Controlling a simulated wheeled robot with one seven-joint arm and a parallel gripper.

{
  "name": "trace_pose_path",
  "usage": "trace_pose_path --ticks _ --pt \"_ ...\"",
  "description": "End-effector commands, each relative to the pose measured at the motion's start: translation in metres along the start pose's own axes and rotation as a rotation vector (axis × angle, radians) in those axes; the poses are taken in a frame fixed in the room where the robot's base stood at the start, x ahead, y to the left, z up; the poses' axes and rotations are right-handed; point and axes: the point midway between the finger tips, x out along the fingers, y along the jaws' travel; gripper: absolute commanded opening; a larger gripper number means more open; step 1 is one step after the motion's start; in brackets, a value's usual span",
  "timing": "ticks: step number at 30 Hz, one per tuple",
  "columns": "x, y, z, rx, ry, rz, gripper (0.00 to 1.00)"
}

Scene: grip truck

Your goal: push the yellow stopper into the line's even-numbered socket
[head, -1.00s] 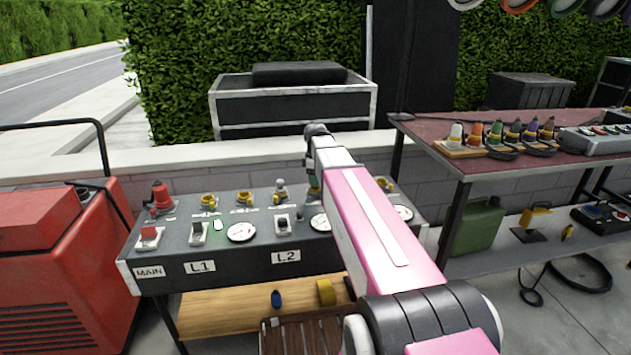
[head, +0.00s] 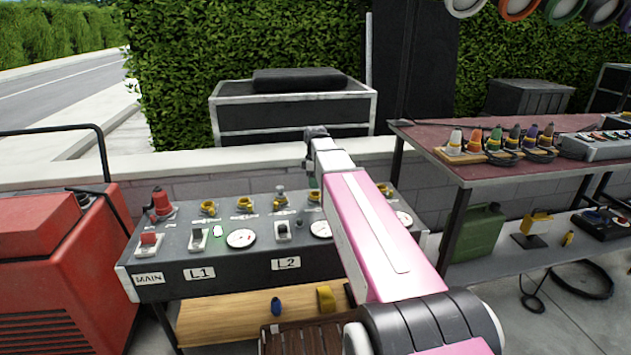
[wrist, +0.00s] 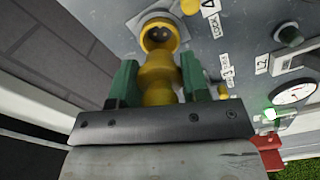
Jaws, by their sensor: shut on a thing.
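A yellow stopper (wrist: 157,82) sits between the green finger pads of my gripper (wrist: 158,76) in the wrist view. The gripper is shut on it. Just beyond the stopper's tip is a round yellow socket (wrist: 160,36) with a dark opening. The stopper appears lined up close to it; I cannot tell whether they touch. A label reading 4 (wrist: 210,7) lies beside that socket. In the head view my arm hides most of the gripper. Yellow sockets (head: 208,207) and (head: 245,204) stand along the back of the grey panel (head: 225,275).
The panel carries switches, a gauge (head: 240,239), a red plug (head: 162,202) and L1 and L2 labels. A red machine (head: 50,250) stands at left. A table (head: 415,128) with a row of coloured connectors stands at right. A low wall runs behind the panel.

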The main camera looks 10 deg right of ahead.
Motion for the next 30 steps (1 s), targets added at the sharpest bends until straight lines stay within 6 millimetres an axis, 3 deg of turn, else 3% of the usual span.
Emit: trace_pose_path --ticks 30 --pt "0.014 0.000 0.000 0.000 0.000 0.000 0.19"
